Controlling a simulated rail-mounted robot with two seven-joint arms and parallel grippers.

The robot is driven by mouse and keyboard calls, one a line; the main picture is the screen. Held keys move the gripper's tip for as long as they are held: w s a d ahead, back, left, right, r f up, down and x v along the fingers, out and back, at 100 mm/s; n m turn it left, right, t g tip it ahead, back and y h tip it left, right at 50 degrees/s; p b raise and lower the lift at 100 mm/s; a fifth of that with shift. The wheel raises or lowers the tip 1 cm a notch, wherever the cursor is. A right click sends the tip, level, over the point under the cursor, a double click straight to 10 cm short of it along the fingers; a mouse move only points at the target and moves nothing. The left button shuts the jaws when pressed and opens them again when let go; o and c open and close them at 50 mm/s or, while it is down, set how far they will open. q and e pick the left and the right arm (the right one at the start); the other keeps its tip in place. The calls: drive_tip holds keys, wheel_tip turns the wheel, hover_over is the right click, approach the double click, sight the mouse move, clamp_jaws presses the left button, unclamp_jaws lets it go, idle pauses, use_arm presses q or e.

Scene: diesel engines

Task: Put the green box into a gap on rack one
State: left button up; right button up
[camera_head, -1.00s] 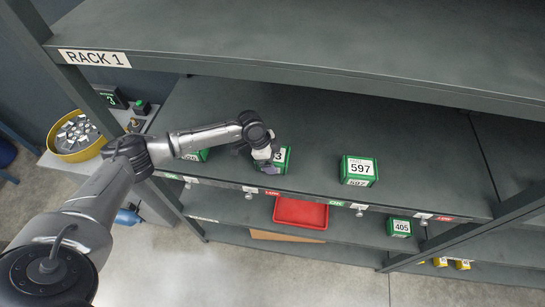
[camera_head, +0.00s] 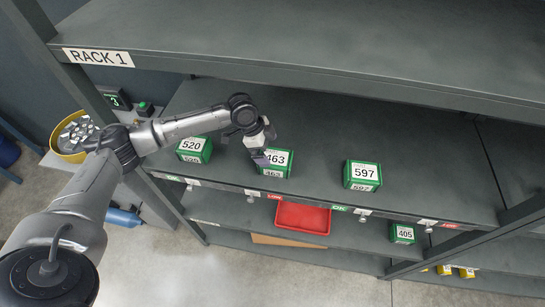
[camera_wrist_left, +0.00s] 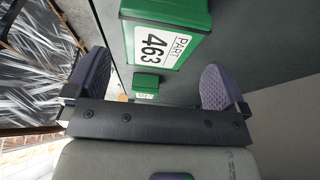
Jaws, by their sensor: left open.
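Rack one, marked by a "RACK 1" sign (camera_head: 97,57), has three green boxes on its middle shelf. They are box 520 (camera_head: 193,149), box 463 (camera_head: 280,158) and box 597 (camera_head: 362,175). Bare shelf lies between them, with the wider space between 463 and 597. My left gripper (camera_head: 258,158) is open and empty at the left side of box 463. In the left wrist view box 463 (camera_wrist_left: 168,28) is just beyond and between the open fingers (camera_wrist_left: 155,88); contact cannot be told. A smaller green box (camera_wrist_left: 146,82) shows farther off. My right gripper is not in view.
Below, the lower shelf carries a red tray (camera_head: 302,217) and green box 405 (camera_head: 402,233). An upper shelf (camera_head: 300,50) overhangs the boxes. A yellow round container of metal parts (camera_head: 72,137) stands at left.

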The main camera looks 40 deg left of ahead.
use_arm(q)
drive_tip(key=shift+v, duration=2.4)
